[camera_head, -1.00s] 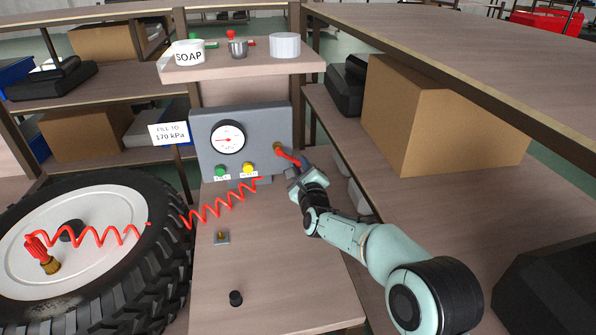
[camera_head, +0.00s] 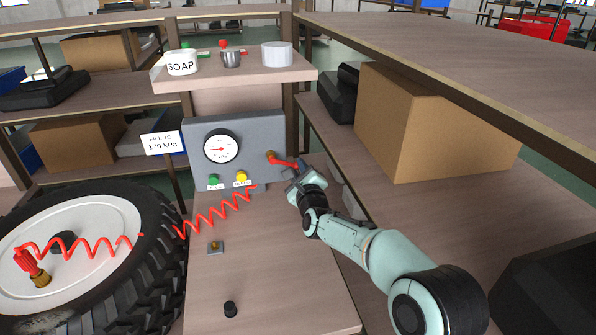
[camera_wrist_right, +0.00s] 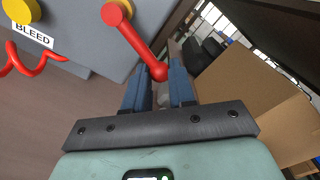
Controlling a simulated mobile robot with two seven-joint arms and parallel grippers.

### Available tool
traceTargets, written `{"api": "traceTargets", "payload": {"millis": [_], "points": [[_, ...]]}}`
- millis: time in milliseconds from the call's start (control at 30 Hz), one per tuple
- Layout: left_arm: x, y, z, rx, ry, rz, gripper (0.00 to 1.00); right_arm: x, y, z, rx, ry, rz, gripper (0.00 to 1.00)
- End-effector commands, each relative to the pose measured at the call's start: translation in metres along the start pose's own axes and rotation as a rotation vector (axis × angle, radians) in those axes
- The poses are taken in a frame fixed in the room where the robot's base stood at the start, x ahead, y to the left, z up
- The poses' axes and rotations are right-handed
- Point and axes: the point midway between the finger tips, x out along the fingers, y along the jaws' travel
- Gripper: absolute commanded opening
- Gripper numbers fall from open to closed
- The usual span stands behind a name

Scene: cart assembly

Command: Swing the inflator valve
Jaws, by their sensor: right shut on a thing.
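The inflator is a grey box (camera_head: 262,135) with a white dial gauge (camera_head: 221,147), a green button (camera_head: 214,181) and a yellow button (camera_head: 242,177). Its valve is a red lever (camera_head: 284,161) on a brass pivot (camera_head: 270,156) at the box's right side, pointing right and slightly down. My right gripper (camera_head: 299,168) is shut on the lever's outer end. In the right wrist view, the red lever (camera_wrist_right: 137,42) runs down to a round knob between the blue fingers of the gripper (camera_wrist_right: 160,76). My left gripper is out of view.
A tyre (camera_head: 150,225) with a coiled red hose (camera_head: 215,213) lies at the left. A shelf with a cardboard box (camera_head: 430,125) stands close to the right of my right arm. A small black cap (camera_head: 230,309) and a small metal piece (camera_head: 215,248) sit on the bench.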

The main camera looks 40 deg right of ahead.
Motion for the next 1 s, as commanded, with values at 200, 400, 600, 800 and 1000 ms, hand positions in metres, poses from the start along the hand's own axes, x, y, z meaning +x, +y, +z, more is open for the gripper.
{"api": "traceTargets", "payload": {"millis": [200,400,600,800,1000], "points": [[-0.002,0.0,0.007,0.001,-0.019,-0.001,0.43,0.0,-0.015,0.009,0.005,-0.006,-0.011,0.09],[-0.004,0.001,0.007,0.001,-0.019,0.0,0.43,0.0,-0.021,0.014,0.005,-0.008,-0.009,0.11],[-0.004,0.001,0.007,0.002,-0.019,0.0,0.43,0.0,-0.02,0.015,0.004,-0.008,-0.007,0.31],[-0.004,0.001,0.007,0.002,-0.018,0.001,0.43,0.0,-0.019,0.013,0.003,-0.006,-0.005,0.58],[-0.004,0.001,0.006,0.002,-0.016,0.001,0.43,0.0,-0.019,0.012,0.002,-0.003,-0.003,0.58]]}}
